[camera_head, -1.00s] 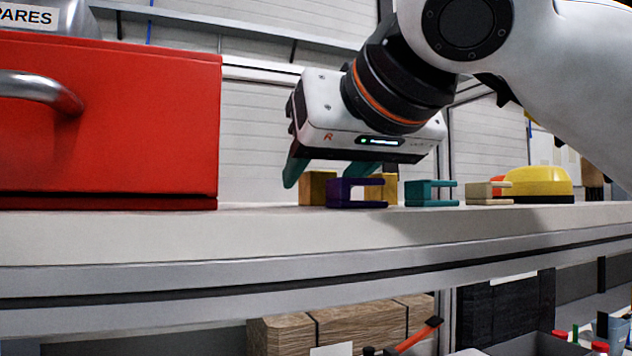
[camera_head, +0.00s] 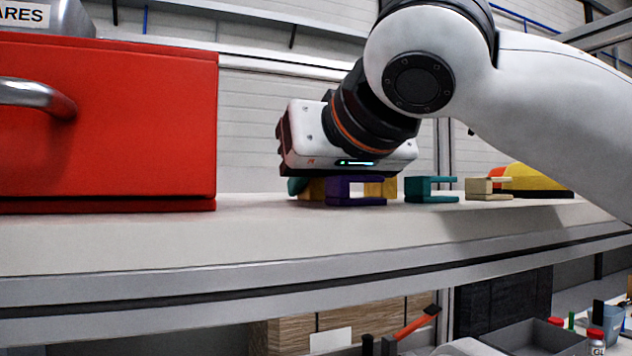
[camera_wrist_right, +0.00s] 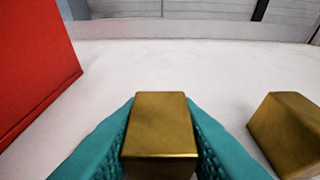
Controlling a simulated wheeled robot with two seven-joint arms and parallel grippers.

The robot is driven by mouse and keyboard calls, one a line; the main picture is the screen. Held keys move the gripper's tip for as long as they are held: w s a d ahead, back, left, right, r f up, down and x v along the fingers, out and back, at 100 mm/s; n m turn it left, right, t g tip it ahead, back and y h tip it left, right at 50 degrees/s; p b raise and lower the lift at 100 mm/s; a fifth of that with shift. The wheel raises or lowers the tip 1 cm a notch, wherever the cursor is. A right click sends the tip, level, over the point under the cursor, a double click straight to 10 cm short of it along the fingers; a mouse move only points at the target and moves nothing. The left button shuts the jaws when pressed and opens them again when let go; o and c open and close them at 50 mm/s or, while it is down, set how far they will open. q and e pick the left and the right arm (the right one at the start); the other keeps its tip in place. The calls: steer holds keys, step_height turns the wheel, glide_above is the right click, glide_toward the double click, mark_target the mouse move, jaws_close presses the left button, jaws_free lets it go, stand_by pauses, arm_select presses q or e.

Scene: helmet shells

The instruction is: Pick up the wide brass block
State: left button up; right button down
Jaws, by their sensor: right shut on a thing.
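Two brass blocks stand on the white shelf. In the wrist view one brass block (camera_wrist_right: 160,125) sits between the teal fingers of my right gripper (camera_wrist_right: 160,142), which are shut on its two sides. In the head view this left block (camera_head: 315,188) is partly hidden by the gripper and a purple piece. The other brass block (camera_wrist_right: 288,132) stands apart to the right, and in the head view it shows behind the purple piece (camera_head: 378,188). I cannot tell surely which block is wider. My left gripper is not in view.
A red box (camera_head: 110,120) with a metal handle stands close on the left. Right of the purple bracket (camera_head: 350,191) are a teal bracket (camera_head: 425,190), a beige bracket (camera_head: 480,188) and a yellow helmet shell (camera_head: 540,180). The shelf's front strip is clear.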

steer(key=shift+r, duration=0.15)
step_height(320, 180, up, 28)
steer(key=p, duration=0.9)
